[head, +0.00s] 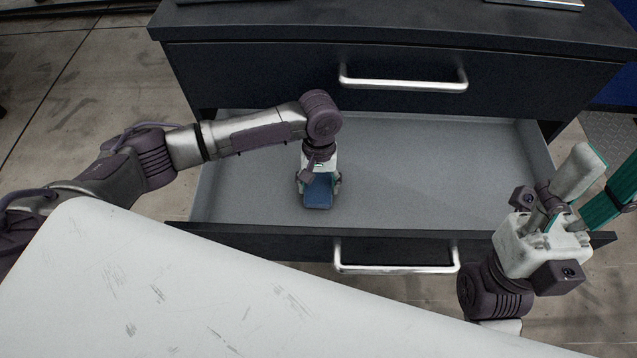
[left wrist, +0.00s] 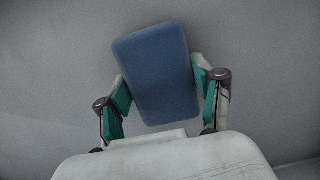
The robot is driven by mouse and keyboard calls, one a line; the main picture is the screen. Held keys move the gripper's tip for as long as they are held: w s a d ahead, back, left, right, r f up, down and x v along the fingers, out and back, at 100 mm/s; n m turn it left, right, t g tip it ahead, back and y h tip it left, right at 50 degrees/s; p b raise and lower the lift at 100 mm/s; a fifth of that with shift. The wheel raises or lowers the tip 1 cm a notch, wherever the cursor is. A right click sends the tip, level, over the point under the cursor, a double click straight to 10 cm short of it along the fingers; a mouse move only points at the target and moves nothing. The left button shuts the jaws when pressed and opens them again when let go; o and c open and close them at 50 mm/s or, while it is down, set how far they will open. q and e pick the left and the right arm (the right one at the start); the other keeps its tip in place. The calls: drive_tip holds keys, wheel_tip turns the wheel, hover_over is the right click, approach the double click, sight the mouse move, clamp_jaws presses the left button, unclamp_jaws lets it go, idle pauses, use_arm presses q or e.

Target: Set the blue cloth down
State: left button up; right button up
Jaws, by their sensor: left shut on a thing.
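The blue cloth (head: 318,194) is a small folded-looking rectangular pad inside the open drawer. My left gripper (head: 319,181) reaches down into the drawer and is shut on the blue cloth. In the left wrist view the cloth (left wrist: 158,70) sits slightly tilted between the two green-padded fingers, over a plain grey surface. I cannot tell whether the cloth touches the drawer floor. My right gripper (head: 592,190) is at the right edge, pointing up, with its fingers apart and nothing seen between them.
The open drawer (head: 430,180) has a bare grey floor, with free room on both sides of the cloth. A shut drawer with a silver handle (head: 403,83) is above it. The dark cabinet top (head: 400,25) lies behind. The open drawer's front handle (head: 396,268) faces me.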

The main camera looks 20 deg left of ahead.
use_arm(q)
drive_tip(key=shift+f, duration=0.1)
drive_tip(key=o, duration=1)
